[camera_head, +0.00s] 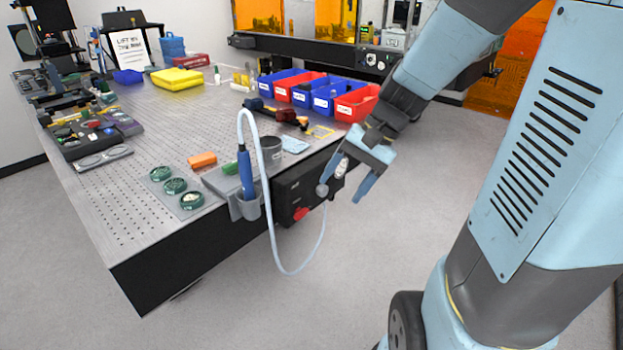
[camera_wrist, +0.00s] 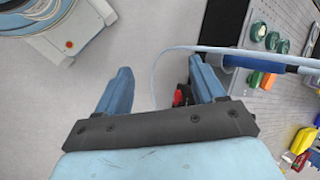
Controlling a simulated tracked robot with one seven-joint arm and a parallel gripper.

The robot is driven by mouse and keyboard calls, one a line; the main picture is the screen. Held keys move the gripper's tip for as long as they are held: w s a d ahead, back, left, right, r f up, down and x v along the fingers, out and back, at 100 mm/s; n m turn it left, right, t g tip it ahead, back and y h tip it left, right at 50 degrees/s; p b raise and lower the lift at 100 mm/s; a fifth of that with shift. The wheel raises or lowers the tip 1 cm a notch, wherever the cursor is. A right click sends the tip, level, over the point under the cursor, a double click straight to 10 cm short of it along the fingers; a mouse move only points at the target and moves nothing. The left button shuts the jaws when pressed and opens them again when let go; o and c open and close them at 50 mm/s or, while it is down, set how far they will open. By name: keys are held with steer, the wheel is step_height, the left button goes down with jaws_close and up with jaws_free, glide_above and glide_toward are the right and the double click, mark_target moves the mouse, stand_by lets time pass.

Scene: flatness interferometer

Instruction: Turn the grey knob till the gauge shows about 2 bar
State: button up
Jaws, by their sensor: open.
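A black panel (camera_head: 290,190) is mounted on the front side of the table. A round grey knob (camera_head: 322,190) sits on its face, beside the tip of one finger. A white round dial, seemingly the gauge (camera_head: 341,168), shows partly behind my gripper; its reading is too small to tell. My gripper (camera_head: 342,191) is open and empty in front of the panel's right end, with its fingers pointing down. I cannot tell whether a finger touches the knob. In the wrist view my gripper (camera_wrist: 160,80) has its fingers apart with floor between them; the grey knob is not clearly visible there.
A red knob (camera_head: 300,213) is on the panel, left of the grey one. A pale hose (camera_head: 322,232) loops down before the panel from a blue-handled tool (camera_head: 246,172) in a grey holder. Red and blue bins (camera_head: 323,103) stand above on the table. Floor to the right is clear.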

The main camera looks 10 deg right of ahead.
steer(key=w+f+m+y, duration=0.5)
steer(key=w, duration=0.1)
steer(key=m+t, duration=1.5)
steer(key=m, duration=0.4)
glide_toward(325, 193)
steer(key=shift+h, duration=0.3)
steer(key=x, duration=0.8)
steer(key=shift+w+a+r, duration=0.15)
steer(key=shift+w+a, duration=0.1)
steer(key=shift+w, duration=0.05)
steer(key=c, duration=1.1)
steer(key=shift+o, duration=0.2)
